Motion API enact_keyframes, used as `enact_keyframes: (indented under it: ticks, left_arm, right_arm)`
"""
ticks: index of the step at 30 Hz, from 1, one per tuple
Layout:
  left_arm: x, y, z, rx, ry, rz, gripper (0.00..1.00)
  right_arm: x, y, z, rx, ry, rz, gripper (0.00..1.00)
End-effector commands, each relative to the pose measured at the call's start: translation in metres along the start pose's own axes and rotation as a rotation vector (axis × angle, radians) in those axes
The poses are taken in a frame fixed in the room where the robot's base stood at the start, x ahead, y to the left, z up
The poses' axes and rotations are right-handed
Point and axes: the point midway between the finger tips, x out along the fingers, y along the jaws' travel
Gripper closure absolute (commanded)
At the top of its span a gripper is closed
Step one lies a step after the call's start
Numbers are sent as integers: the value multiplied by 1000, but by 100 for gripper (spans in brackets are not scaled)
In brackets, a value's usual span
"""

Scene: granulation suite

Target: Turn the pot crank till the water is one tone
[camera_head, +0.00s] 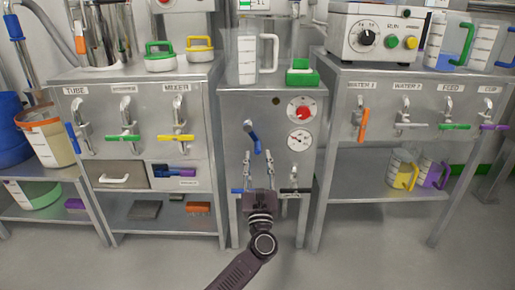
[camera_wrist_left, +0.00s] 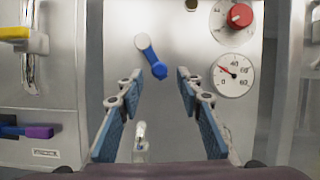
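A crank with a blue grip (camera_head: 252,136) is on the front of the middle metal cabinet (camera_head: 230,115). In the left wrist view the blue-gripped crank (camera_wrist_left: 151,57) shows ahead, its grip slanting down to the right. My left gripper (camera_head: 258,158) is open and empty in front of the cabinet, just below the crank. In the left wrist view its blue-padded fingers (camera_wrist_left: 153,85) are apart, with the crank seen between and beyond the tips, not held. A clear jug with a white handle (camera_head: 245,58) stands on top; its water's tone cannot be told. My right gripper is out of view.
A red knob (camera_head: 300,110) and a dial gauge (camera_head: 299,140) are right of the crank. Cabinets with coloured levers stand on the left (camera_head: 145,130) and right (camera_head: 340,110). Floor in front is free.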

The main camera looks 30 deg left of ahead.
Motion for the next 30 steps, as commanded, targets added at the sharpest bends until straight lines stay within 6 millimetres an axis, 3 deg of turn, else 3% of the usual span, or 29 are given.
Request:
enact_keyframes:
  ticks: [3, 9, 20, 30]
  left_arm:
    - [21, 0, -1, 0, -3, 1, 67]
    - [44, 0, -1, 0, -1, 0, 67]
    - [51, 0, 0, 0, 1, 0, 67]
    - [51, -1, 0, -1, 1, -2, 100]
  right_arm:
    - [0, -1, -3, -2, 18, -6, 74]
    - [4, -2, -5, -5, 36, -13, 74]
    - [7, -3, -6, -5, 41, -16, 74]
    - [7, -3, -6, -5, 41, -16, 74]
